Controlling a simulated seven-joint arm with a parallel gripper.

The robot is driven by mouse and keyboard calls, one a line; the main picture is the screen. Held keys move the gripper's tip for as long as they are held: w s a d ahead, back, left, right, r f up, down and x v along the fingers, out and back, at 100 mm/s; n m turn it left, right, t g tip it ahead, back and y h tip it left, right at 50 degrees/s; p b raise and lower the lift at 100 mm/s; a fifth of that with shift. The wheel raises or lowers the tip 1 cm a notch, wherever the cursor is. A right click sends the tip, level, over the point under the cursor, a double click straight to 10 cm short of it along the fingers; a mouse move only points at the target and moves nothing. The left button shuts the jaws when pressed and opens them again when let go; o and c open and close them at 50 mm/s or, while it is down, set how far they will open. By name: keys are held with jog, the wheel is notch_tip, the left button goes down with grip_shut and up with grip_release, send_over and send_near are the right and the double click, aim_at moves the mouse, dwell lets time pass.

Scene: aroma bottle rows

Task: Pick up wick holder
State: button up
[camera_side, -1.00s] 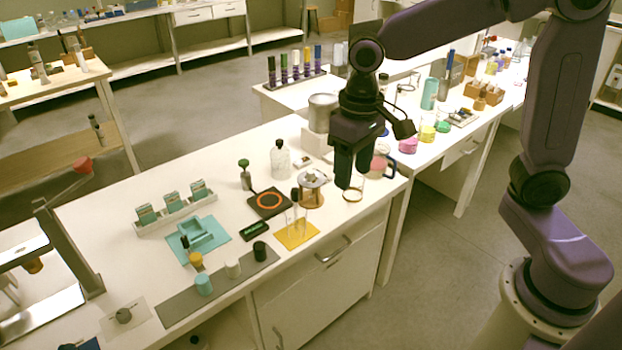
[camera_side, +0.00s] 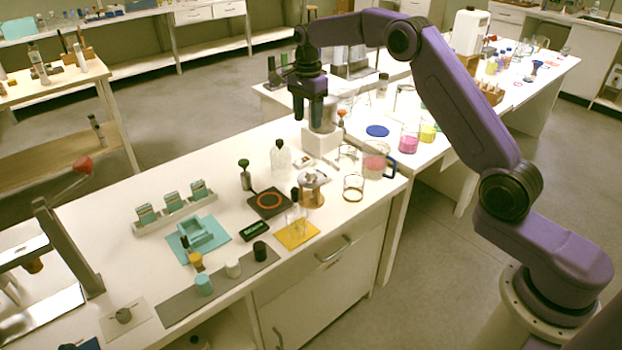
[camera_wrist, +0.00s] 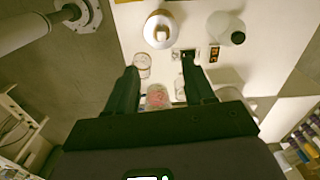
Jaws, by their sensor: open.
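I cannot tell for sure which item is the wick holder. A small flat metal piece (camera_side: 303,160) lies on the white bench, and in the wrist view it shows as a small dark-and-pale piece (camera_wrist: 183,54) by the right fingertip. A round pale-topped stand with a wooden base (camera_side: 311,188) is nearer the front; its top is at the upper middle of the wrist view (camera_wrist: 161,30). My gripper (camera_side: 307,120) points down, high over the back of the bench near a grey-white device (camera_side: 322,140). Its fingers (camera_wrist: 159,63) are wide apart, with nothing held between them.
A clear bottle (camera_side: 281,158), an empty glass beaker (camera_side: 353,188) and a pink-filled beaker (camera_side: 375,166) stand close by. A black hotplate with an orange ring (camera_side: 269,202) and a yellow mat (camera_side: 297,235) are further forward. The left bench area has free room.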

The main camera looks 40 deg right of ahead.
jog(key=d+m, duration=0.1)
jog(key=d, duration=0.1)
send_over(311, 171)
notch_tip(311, 171, down, 13)
jog(key=shift+w+d+r, duration=0.15)
jog(key=shift+s+a+f, duration=0.1)
jog(key=shift+s+f, duration=0.05)
jog(key=shift+f, duration=1.2)
jog(key=shift+s+a+f, duration=0.1)
jog(key=shift+f, duration=1.2)
grip_shut()
